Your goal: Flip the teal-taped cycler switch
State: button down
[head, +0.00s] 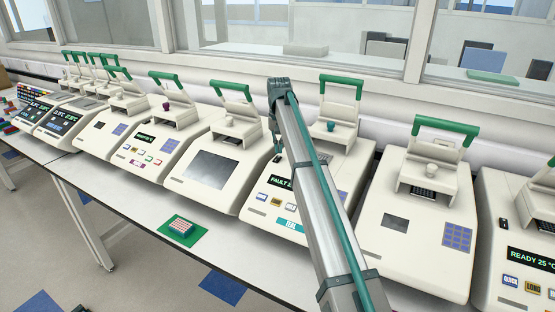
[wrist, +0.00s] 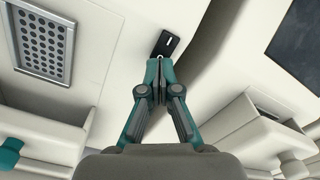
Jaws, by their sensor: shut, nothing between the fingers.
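The teal-taped cycler (head: 318,185) stands right of centre in the head view, with a teal label reading TEAL (head: 289,225) and a display reading FAULT (head: 281,182). Its lid is up. The fingertips partly cover the switch. In the head view my arm crosses in front of this cycler and hides part of it.
A cycler with a large grey screen (head: 208,170) stands close on the left, and one with a blue keypad (head: 457,237) on the right. Raised lids with green handles (head: 343,79) stand up along the row. A green card (head: 180,230) lies on the bench front.

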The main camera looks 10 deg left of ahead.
aim_at(279, 157)
jog(key=shift+s+f+b, duration=0.1)
jog(key=shift+f+b, duration=0.2)
jog(key=shift+f, duration=0.95)
dwell(0.8)
jog(key=shift+r+p, duration=1.7)
jog(key=shift+r, duration=1.8)
